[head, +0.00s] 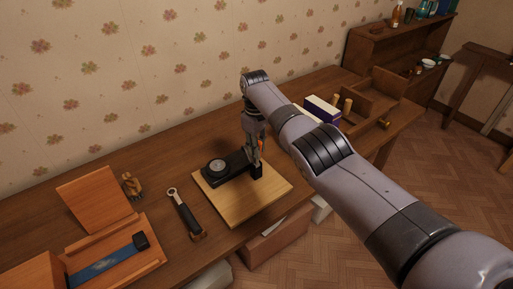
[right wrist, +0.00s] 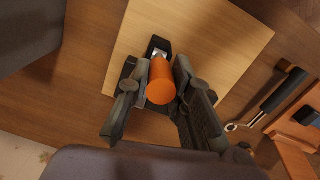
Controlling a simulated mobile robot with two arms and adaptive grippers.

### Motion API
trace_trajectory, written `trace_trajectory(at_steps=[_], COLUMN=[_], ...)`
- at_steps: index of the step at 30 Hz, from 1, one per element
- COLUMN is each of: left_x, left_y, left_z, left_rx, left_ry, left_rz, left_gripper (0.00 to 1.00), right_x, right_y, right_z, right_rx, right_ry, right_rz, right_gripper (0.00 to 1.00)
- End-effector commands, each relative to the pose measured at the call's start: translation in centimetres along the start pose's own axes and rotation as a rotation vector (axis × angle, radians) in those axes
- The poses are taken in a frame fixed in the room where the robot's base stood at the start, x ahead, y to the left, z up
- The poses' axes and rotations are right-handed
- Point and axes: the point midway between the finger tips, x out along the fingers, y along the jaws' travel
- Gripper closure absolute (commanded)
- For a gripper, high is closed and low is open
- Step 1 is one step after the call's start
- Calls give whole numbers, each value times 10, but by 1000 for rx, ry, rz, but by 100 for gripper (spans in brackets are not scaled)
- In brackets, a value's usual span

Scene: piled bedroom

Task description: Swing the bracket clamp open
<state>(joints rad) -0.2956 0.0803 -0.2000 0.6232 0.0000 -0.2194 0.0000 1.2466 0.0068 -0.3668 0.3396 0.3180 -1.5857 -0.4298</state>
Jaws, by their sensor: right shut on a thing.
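The bracket clamp (head: 232,166) is a low black piece with a round dial on a light wooden board (head: 265,195). Its orange handle (right wrist: 161,82) shows end-on in the right wrist view and as a small orange bit in the head view. A black block with a bright metal part (right wrist: 159,48) lies just beyond the handle. My right gripper (head: 257,150) reaches down over the right end of the clamp. In the right wrist view its two fingers (right wrist: 161,70) are shut on the orange handle, one on each side. My left gripper is not in view.
A wrench (head: 184,212) with a dark handle lies left of the board. An open wooden box (head: 150,262) stands at front left, with a small wooden figure (head: 132,185) behind it. A purple and white box (head: 322,109) and a wooden tray (head: 400,82) are to the right.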

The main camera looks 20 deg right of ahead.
Motion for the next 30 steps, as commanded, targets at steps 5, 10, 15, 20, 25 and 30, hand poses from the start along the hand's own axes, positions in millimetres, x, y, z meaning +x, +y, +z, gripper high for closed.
trace_trajectory(at_steps=[5, 10, 15, 20, 25, 30], left_x=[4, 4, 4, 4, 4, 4], left_y=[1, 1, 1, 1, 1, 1], left_z=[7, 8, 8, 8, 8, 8], left_rx=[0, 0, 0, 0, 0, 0], left_ry=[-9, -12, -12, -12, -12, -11], left_rz=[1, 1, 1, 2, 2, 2], left_gripper=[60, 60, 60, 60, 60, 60], right_x=[2, 2, 2, 1, 1, 1], right_y=[-2, -2, -2, -2, -2, -2], right_z=[2, 3, 3, 3, 3, 3], right_rx=[-1, -2, -2, -2, -2, -2], right_ry=[-19, -25, -25, -25, -24, -24], right_rz=[-4, -6, -6, -6, -6, -6], right_gripper=[100, 100, 100, 74, 63, 60])
